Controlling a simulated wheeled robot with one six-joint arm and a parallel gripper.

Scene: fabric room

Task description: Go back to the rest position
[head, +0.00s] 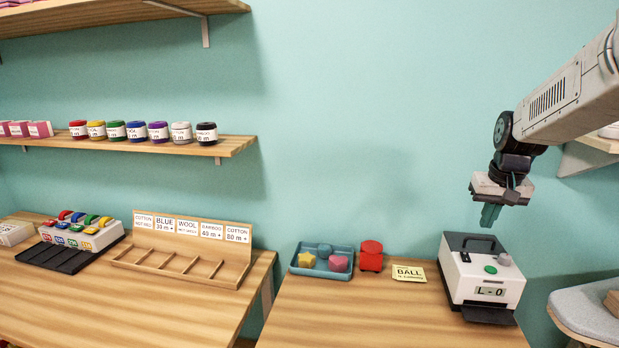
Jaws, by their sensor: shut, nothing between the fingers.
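My gripper (490,217) hangs from the arm at the right of the head view, with its fingers pointing down. It is shut and empty. The fingertips look apart from the machine's top.
A blue tray (309,271) holds small coloured pieces, beside a red object (371,256) and a "BALL" card (409,273). A wooden rack (193,262) and a button box (83,232) stand left. Shelves (225,146) line the wall. The right table's front is clear.

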